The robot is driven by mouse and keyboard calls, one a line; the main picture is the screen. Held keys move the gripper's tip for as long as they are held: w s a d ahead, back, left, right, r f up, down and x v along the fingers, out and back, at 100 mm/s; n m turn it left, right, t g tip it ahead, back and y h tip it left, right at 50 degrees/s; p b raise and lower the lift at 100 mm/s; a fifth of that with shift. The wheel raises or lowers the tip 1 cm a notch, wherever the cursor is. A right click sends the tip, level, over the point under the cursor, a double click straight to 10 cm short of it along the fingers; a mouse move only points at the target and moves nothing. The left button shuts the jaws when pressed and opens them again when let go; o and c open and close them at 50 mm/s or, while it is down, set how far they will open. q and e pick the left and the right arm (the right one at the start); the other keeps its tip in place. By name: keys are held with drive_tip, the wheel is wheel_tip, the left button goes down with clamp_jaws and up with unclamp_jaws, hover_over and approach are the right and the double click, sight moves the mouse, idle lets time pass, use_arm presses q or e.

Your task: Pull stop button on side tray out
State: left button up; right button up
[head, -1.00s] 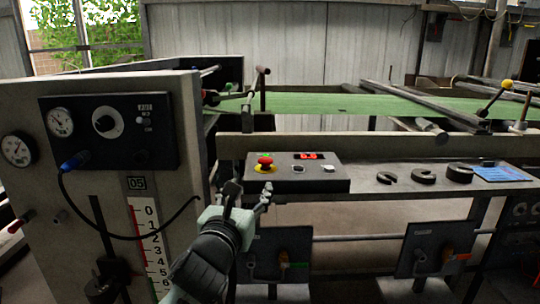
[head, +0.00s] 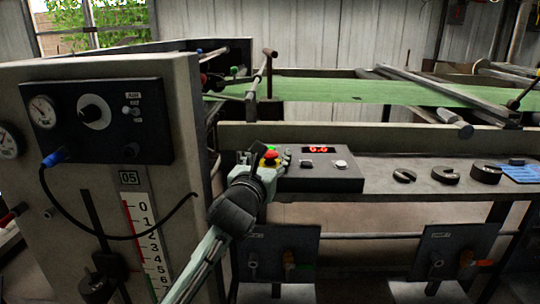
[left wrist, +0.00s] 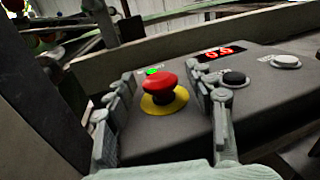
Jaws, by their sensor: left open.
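The stop button is a red mushroom head (left wrist: 157,86) on a yellow base disc, on top of a dark control box (left wrist: 235,105) at the left end of the side tray. In the head view the red button (head: 270,155) shows just beyond my left gripper (head: 264,158). In the left wrist view the fingers of the open left gripper (left wrist: 160,112) stand on either side of the button, with gaps visible between them and it. The right gripper is not in view.
The box has a red display (head: 318,149), a black button (head: 306,163) and a white button (head: 341,164). Slotted dark weights (head: 445,175) and a blue card (head: 520,173) lie further right on the tray (head: 385,183). A gauge panel (head: 95,122) stands at left.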

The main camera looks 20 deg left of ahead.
use_arm(q)
drive_tip(key=shift+w, duration=0.2)
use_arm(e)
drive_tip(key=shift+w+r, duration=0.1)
use_arm(q)
drive_tip(key=shift+c, duration=0.4)
clamp_jaws()
drive_tip(key=shift+r, duration=0.1)
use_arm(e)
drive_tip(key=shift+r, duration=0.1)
use_arm(q)
drive_tip(key=r+p, duration=0.1)
drive_tip(key=p, duration=0.2)
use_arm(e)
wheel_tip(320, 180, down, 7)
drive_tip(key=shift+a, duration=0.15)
use_arm(q)
drive_tip(key=shift+r, duration=0.1)
drive_tip(key=shift+c, duration=1.3)
unclamp_jaws()
drive_tip(key=o, duration=0.3)
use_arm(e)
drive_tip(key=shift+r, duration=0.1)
